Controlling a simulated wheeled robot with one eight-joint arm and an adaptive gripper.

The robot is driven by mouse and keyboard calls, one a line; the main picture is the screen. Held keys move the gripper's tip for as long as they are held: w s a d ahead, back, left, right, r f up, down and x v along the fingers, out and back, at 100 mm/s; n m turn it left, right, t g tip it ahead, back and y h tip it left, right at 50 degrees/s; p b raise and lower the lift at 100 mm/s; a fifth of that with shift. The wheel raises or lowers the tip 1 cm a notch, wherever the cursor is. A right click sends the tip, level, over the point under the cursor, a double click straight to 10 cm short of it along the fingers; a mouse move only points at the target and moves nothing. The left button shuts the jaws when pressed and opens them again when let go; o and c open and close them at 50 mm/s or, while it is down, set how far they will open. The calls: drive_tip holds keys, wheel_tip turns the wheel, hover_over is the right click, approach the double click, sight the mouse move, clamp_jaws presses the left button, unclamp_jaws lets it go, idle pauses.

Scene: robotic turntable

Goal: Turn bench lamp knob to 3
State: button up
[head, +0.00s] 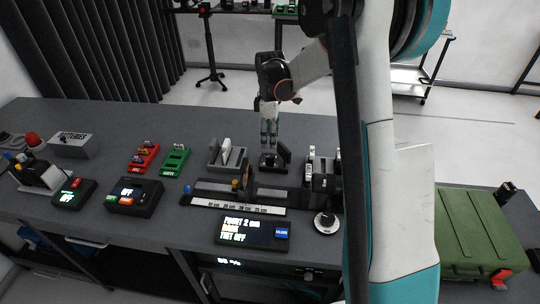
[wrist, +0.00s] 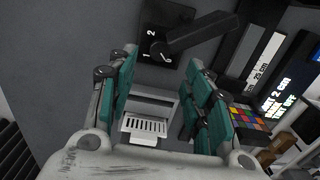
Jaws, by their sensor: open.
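The bench lamp is a black box with a thick black cylindrical head, on the grey bench in the head view (head: 274,161). In the wrist view its dial face shows white digits 1 and 2, with a small dark knob (wrist: 160,50) beside them; any other digits are hidden or too small to read. The lamp head (wrist: 203,33) leans over to the right of the knob. My gripper (head: 268,146) points down just above the lamp. In the wrist view my gripper (wrist: 163,58) is open and empty, its teal fingers on either side of the view below the knob.
A grey slotted holder (head: 228,153) stands left of the lamp. A black rail with a scale (head: 237,206) and a lit display box (head: 252,231) lie in front. Black fixtures (head: 322,172) stand close on the right. Bare bench lies behind and left.

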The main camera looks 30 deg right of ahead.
sight(270, 155)
wheel_tip(270, 155, down, 8)
drive_tip(key=shift+f+b, duration=0.1)
drive_tip(key=shift+b, duration=0.95)
drive_tip(key=c, duration=1.1)
